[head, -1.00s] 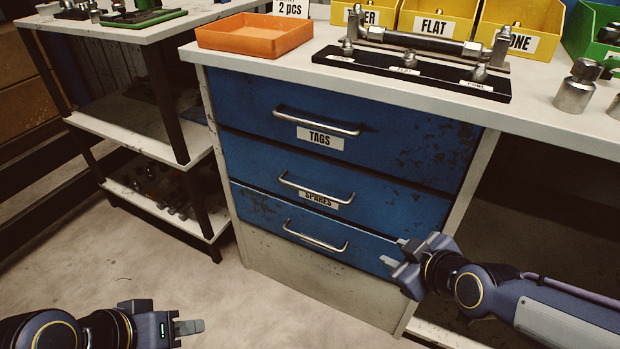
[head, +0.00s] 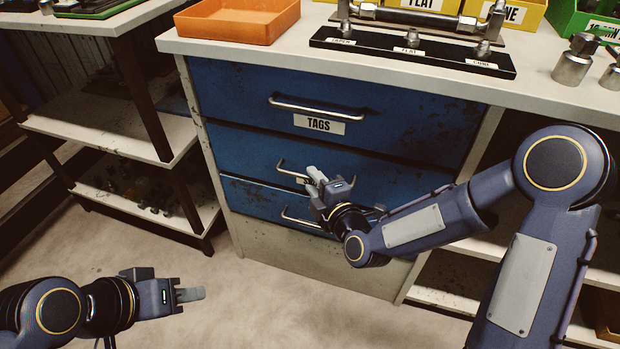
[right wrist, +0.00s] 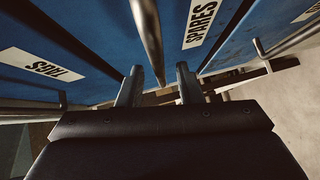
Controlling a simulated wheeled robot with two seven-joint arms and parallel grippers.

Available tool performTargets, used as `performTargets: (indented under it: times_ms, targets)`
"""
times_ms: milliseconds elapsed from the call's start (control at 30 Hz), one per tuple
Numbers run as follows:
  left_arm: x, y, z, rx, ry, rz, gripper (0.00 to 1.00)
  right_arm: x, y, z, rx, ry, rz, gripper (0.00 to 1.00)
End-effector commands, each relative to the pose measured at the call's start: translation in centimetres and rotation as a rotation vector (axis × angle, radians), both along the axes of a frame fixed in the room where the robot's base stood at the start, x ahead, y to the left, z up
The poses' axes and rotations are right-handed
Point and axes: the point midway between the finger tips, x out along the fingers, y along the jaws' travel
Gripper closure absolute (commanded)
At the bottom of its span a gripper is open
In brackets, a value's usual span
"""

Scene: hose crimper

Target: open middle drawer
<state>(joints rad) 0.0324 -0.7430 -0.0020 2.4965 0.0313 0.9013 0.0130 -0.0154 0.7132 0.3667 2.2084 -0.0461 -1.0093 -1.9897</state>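The blue middle drawer (head: 250,155), labelled SPARES in the right wrist view (right wrist: 202,22), sits shut between two other drawers. Its metal bar handle (head: 281,168) is partly hidden by my right gripper (head: 316,180). In the right wrist view, my right gripper's fingers (right wrist: 159,88) are spread apart, and the handle bar (right wrist: 148,35) shows in the gap between them, touching neither finger visibly. My left gripper (head: 190,294) is low at the left, away from the drawers; its finger gap cannot be made out.
The top drawer with the TAGS label (head: 319,124) is above, and the bottom drawer handle (head: 300,219) below. The worktop holds an orange tray (head: 236,20) and a black fitting rack (head: 410,52). A shelf unit (head: 110,130) stands left. The floor in front is clear.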

Motion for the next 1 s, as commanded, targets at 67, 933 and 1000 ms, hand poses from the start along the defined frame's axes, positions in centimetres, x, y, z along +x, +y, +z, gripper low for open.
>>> performTargets:
  times_ms: [67, 933, 1000]
  targets:
    - [0.0, 0.0, -0.3, 0.000, 0.000, 0.000, 0.64, 0.9, 0.5, -0.3, 0.002, 0.001, 0.001, 0.68]
    - [0.0, 0.0, -0.5, 0.000, 0.000, 0.000, 0.64, 2.1, 1.1, -0.3, 0.000, 0.002, 0.000, 1.00]
    - [0.0, 0.0, -0.5, 0.000, 0.000, 0.000, 0.64, 2.1, 1.1, -0.4, 0.000, 0.002, 0.000, 1.00]
